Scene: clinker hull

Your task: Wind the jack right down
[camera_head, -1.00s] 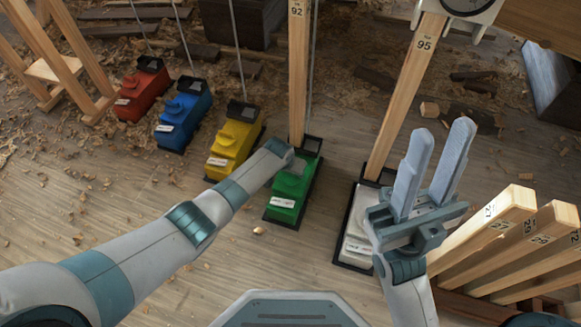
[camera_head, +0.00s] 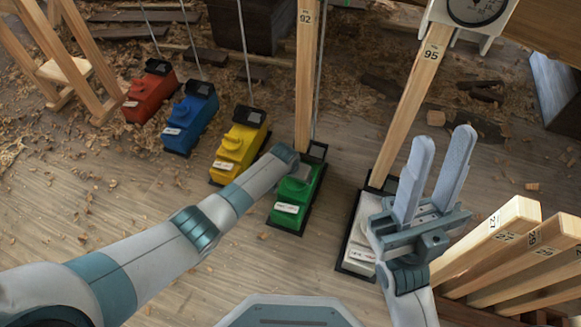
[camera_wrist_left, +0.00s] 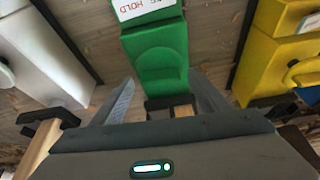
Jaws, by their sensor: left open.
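Several jacks stand in a row: red (camera_head: 150,96), blue (camera_head: 190,118), yellow (camera_head: 238,146), green (camera_head: 295,196) and white (camera_head: 361,238). The green jack carries a white label and a wooden post (camera_head: 306,75) marked 92 stands at its back end. My left arm reaches over the green jack; its gripper is hidden in the head view. In the left wrist view, the left gripper (camera_wrist_left: 162,80) is open, with fingers apart on either side of the green jack's body (camera_wrist_left: 158,58); contact cannot be told. My right gripper (camera_head: 443,145) is open and empty above the white jack.
A post (camera_head: 410,105) marked 95 rises from the white jack to a round dial gauge (camera_head: 478,8). Numbered wooden posts (camera_head: 510,225) lean at the right. Wood shavings and dark offcuts litter the floor. A wooden frame (camera_head: 70,65) stands at the far left.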

